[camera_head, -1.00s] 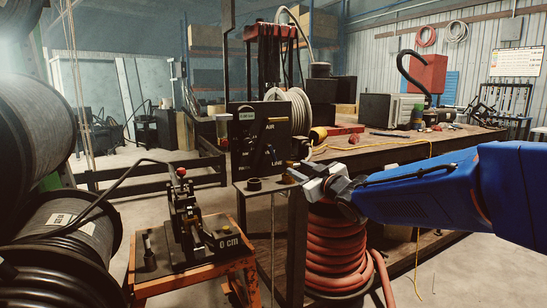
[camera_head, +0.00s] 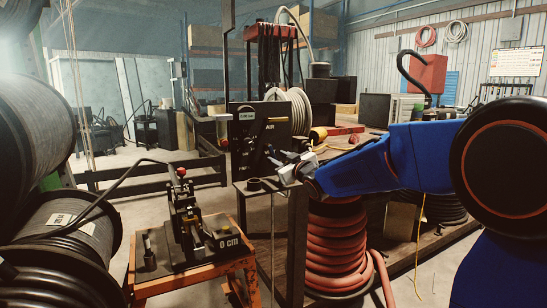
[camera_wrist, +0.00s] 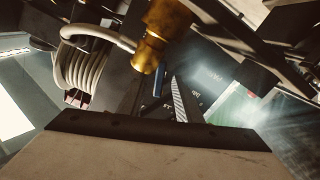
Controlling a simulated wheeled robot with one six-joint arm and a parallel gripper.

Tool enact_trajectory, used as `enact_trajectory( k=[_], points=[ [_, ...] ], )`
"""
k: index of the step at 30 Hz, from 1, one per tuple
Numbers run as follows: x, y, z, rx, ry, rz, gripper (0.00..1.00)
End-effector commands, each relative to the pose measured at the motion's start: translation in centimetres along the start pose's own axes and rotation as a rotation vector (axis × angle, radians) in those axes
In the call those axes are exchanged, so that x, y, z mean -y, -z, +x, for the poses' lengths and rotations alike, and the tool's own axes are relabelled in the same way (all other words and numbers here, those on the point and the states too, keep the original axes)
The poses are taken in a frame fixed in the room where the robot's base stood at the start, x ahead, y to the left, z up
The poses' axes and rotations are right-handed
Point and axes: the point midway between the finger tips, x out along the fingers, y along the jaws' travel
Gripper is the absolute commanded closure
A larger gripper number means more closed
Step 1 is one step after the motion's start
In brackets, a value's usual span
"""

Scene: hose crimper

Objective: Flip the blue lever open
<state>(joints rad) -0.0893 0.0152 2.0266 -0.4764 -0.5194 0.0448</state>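The dark valve panel (camera_head: 246,128) with AIR and LINE lettering stands left of centre in the head view. A brass fitting (camera_wrist: 160,35) shows in the wrist view, with a narrow blue piece (camera_wrist: 159,83) just below it, which looks like the blue lever. I cannot make out its blue colour in the head view. My gripper (camera_head: 279,162) is in front of the panel's lower right, with its fingertips apart and nothing seen between them. In the wrist view one ridged finger (camera_wrist: 179,99) points up just right of the blue piece. I cannot tell whether they touch.
A black crimper (camera_head: 184,210) with a red knob stands on an orange stand (camera_head: 190,278) at lower left. A workbench (camera_head: 352,160) with a yellow cord is behind my arm. A red hose coil (camera_head: 337,245) is below it. Cable reels (camera_head: 35,110) fill the left edge.

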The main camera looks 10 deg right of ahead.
Motion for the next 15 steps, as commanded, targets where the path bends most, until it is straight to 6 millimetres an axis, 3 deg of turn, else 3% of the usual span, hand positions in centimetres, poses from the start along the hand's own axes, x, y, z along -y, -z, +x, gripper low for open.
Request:
enact_trajectory(
  k=[6, 15],
  points=[
    [0.1, 0.0, 2.9, -0.001, 0.001, 0.001, 0.69],
    [0.0, 0.0, 4.2, -0.001, 0.000, 0.000, 0.69]
  ],
)
